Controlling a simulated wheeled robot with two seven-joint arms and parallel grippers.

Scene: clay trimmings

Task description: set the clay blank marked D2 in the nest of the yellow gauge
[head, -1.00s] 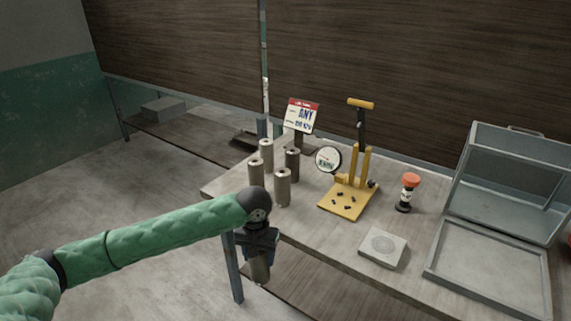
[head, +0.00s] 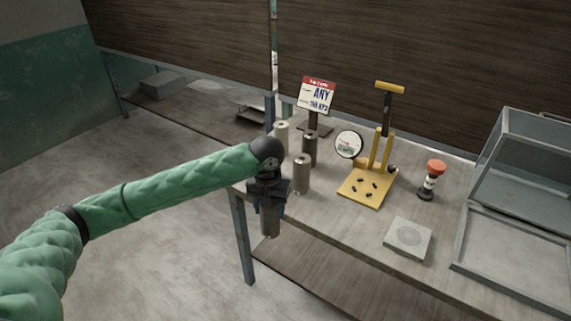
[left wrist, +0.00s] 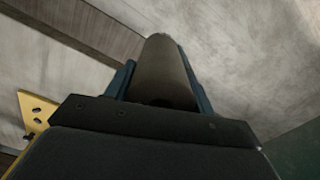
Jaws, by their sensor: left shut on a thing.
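My left gripper (head: 269,207) is shut on a grey-brown clay cylinder (head: 270,224), held roughly upright, off the table's front left edge. In the left wrist view the cylinder (left wrist: 163,70) sits between the two blue fingers. No mark on it can be read, so I cannot tell whether it is D2. The yellow gauge (head: 352,194) stands on the table to the right of the gripper, with a round dial (head: 348,145) and a lever handle. Its nest cannot be made out clearly. Its yellow plate also shows in the left wrist view (left wrist: 36,107). My right gripper is out of view.
Similar cylinders (head: 301,174) stand behind the gripper; my arm may hide another. A sign (head: 318,96) stands behind them.

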